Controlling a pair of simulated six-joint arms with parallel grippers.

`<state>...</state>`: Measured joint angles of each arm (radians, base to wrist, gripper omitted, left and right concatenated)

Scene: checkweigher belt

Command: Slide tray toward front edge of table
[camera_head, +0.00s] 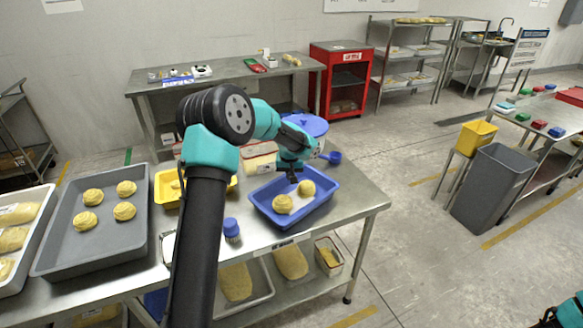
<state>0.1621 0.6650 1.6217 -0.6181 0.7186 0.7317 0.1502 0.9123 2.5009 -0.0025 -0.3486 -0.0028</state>
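A blue tray (327,208) lies on the steel table (352,212), close to its right end. Two round yellow buns sit in it, a left one (283,204) and a right one (307,188). My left arm reaches up from the bottom and bends over the table. Its small dark gripper (293,178) points down at the tray's back side, just behind the buns. I cannot tell whether it touches the tray or whether its fingers are open. A grey tray (100,243) with several buns lies further left on the table. My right gripper is out of view.
A yellow tray (166,187) lies left of the blue tray, partly behind my arm. A blue-capped container (232,231) stands near the front edge. A blue-lidded tub (305,124) and a blue scoop (332,157) are behind. A grey bin (487,190) stands on the floor at right.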

